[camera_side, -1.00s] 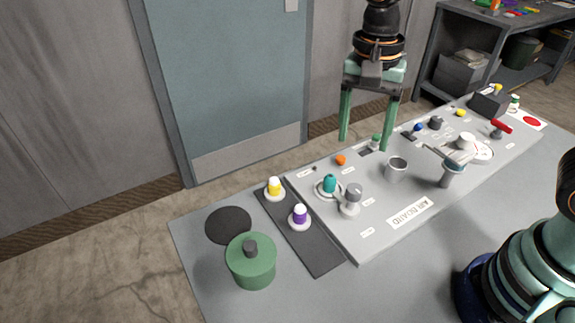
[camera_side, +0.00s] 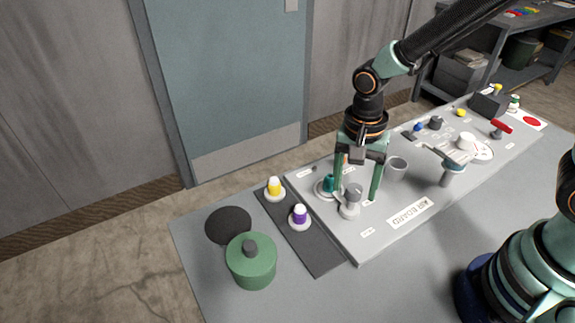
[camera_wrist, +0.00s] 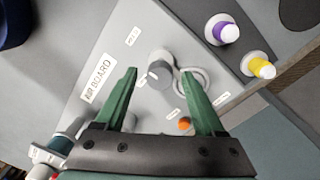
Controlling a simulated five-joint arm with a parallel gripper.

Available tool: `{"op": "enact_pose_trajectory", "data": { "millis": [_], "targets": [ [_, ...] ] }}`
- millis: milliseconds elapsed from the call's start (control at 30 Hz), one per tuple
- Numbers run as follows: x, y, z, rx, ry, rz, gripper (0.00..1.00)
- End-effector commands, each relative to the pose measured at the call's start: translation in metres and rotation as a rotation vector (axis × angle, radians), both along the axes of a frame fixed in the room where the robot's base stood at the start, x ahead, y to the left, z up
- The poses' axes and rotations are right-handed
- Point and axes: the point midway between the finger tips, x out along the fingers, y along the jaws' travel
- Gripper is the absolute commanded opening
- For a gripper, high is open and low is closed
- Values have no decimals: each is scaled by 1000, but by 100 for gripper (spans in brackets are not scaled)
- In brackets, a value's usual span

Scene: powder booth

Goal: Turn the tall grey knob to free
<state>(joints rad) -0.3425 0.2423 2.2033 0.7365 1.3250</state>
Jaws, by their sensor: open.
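The tall grey knob (camera_side: 352,194) stands upright on the near left part of the sloping light-grey board (camera_side: 385,232). In the wrist view the grey knob (camera_wrist: 160,66) shows between the fingertips, with a pale mark on its top. My gripper (camera_side: 356,198) is open, pointing down, its green fingers on either side of the knob. The gripper (camera_wrist: 159,73) shows a gap between each fingertip and the knob; I cannot tell any contact. Small labels near the knob are too small to read.
A teal knob (camera_side: 328,184) on a round plate stands close beside the left finger. A grey cup-shaped part (camera_side: 397,167) is to the right.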

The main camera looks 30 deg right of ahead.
Motion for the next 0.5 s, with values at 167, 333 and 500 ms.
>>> {"op": "enact_pose_trajectory", "data": {
  "millis": [167,333,500],
  "targets": [
    [0,0,-1,0,0,0,71],
    [0,0,0,0,0,0,29],
    [0,0,0,0,0,0,0]
  ]
}}
